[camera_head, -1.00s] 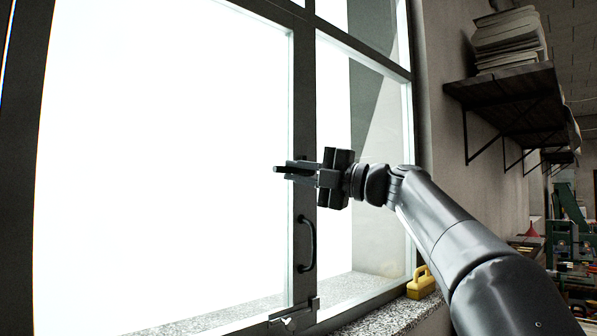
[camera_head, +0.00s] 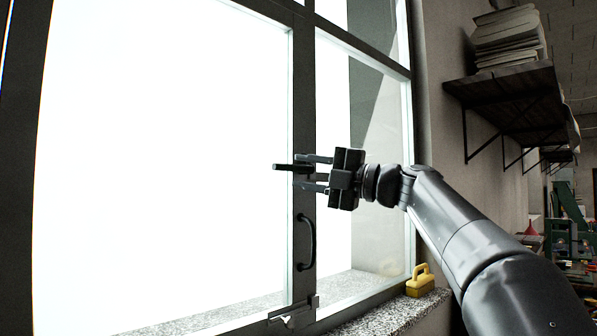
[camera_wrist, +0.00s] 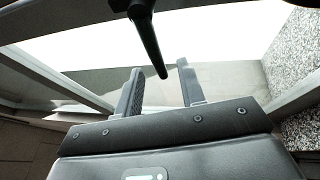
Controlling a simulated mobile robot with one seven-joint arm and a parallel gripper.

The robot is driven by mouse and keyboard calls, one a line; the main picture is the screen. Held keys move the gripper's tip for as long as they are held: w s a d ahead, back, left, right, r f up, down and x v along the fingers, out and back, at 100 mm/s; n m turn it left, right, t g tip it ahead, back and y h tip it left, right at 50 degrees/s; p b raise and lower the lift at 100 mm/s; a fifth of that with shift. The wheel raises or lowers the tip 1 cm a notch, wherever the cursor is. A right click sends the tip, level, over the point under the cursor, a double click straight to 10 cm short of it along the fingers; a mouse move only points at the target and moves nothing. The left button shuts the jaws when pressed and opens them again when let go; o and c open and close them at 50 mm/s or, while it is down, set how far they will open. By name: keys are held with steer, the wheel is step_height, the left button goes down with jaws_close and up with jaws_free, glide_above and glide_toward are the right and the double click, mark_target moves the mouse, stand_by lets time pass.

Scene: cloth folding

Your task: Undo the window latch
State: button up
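The window latch (camera_head: 284,167) is a dark lever on the window's middle upright. In the head view it points left, level with my gripper. In the wrist view the latch lever (camera_wrist: 148,42) comes down from the top edge, and its tip lies between my fingers in the picture. My gripper (camera_head: 299,172) is open, with one finger above and one below the lever's line in the head view. Both fingers also show apart in the wrist view (camera_wrist: 158,78). I cannot tell whether either finger touches the lever.
A curved pull handle (camera_head: 311,243) sits below on the upright, and a metal fitting (camera_head: 295,312) lies at the frame's bottom. A yellow-handled block (camera_head: 420,283) stands on the speckled sill (camera_head: 385,318). A wall shelf (camera_head: 510,95) with stacked papers hangs at right.

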steer(key=v, duration=0.8)
steer(key=shift+s+d, duration=0.15)
steer(key=shift+d, duration=0.15)
steer(key=s+a+f+m+h, duration=0.1)
steer(key=s+f+m+h, duration=0.4)
steer(key=f+m, duration=0.55)
steer(key=s+a+f+m+h, duration=0.1)
steer(key=s+f+m+h, duration=0.55)
steer(key=f, duration=0.75)
steer(key=s+d+f+m+h, duration=0.2)
steer(key=s+d+f+m, duration=0.1)
steer(key=f, duration=0.5)
steer(key=s+d+f+m+g+h, duration=0.1)
steer(key=s+d+f+m+h, duration=0.1)
steer(key=s+f+m, duration=0.4)
steer(key=s+d+f+m+g+h, duration=0.1)
steer(key=s+d+f+m+h, duration=0.2)
steer(key=f, duration=0.6)
steer(key=s+d+m, duration=0.1)
steer(key=s+m, duration=0.1)
steer(key=m, duration=0.1)
steer(key=shift+f, duration=0.3)
steer(key=shift+s, duration=0.1)
steer(key=shift+c, duration=0.9)
steer(key=shift+r, duration=0.1)
